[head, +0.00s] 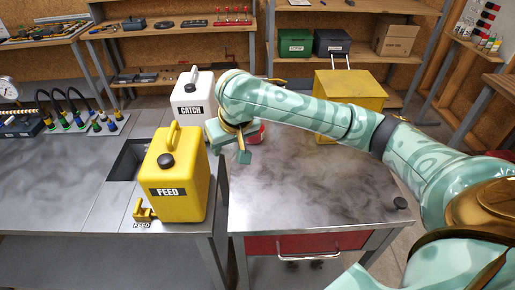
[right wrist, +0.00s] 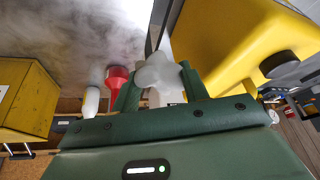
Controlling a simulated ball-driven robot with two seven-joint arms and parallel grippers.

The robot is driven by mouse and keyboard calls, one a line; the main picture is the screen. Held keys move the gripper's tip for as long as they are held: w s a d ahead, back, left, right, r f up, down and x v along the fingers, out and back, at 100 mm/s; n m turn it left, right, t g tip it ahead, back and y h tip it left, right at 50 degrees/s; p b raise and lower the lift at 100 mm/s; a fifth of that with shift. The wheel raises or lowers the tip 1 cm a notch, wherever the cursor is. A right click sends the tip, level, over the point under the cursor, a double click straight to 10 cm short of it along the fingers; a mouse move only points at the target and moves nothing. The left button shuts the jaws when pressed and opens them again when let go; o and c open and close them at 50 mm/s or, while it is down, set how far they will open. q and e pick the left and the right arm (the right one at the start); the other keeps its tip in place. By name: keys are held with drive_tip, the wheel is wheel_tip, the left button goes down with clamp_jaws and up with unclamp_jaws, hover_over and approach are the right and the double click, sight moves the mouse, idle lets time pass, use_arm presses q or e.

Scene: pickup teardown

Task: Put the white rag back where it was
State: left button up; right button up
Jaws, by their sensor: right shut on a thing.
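The white rag (right wrist: 158,70) is a bunched white lump between the two fingers of my right gripper (right wrist: 159,88) in the right wrist view. The gripper is shut on it. In the head view my right gripper (head: 243,155) is over the left part of the steel-topped cart (head: 310,190), just right of the yellow FEED jug (head: 180,180). I cannot make out the rag there; the gripper and arm seem to hide it. My left gripper is not in view.
The white CATCH jug (head: 193,100) stands behind the FEED jug. A red funnel-like thing (right wrist: 118,75) and a white bottle (right wrist: 92,101) are near the gripper. A yellow box (head: 350,88) stands at the back. The cart's front is clear except for a black knob (head: 400,203).

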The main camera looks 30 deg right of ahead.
drive_tip(key=w+d+f, duration=0.4)
drive_tip(key=w+f, duration=0.1)
drive_tip(key=b, duration=0.8)
approach(252, 149)
drive_tip(key=shift+w+a+f+m+h, duration=0.15)
drive_tip(key=shift+w+a+f+m, duration=0.15)
drive_tip(key=shift+w, duration=0.2)
drive_tip(key=shift+w+a+f+m+h, duration=0.1)
drive_tip(key=shift+w+a+f+h, duration=0.05)
drive_tip(key=shift+w+f, duration=0.35)
drive_tip(key=shift+w+d, duration=0.15)
drive_tip(key=f+b, duration=0.1)
drive_tip(key=f, duration=0.1)
drive_tip(key=f+b, duration=0.2)
drive_tip(key=shift+w+d, duration=0.1)
drive_tip(key=shift+d, duration=0.1)
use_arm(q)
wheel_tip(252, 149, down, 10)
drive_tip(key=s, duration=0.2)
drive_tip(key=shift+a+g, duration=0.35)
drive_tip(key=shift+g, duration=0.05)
use_arm(e)
drive_tip(key=shift+r, duration=0.2)
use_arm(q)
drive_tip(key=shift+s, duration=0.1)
use_arm(e)
drive_tip(key=o, duration=0.9)
drive_tip(key=shift+f, duration=0.15)
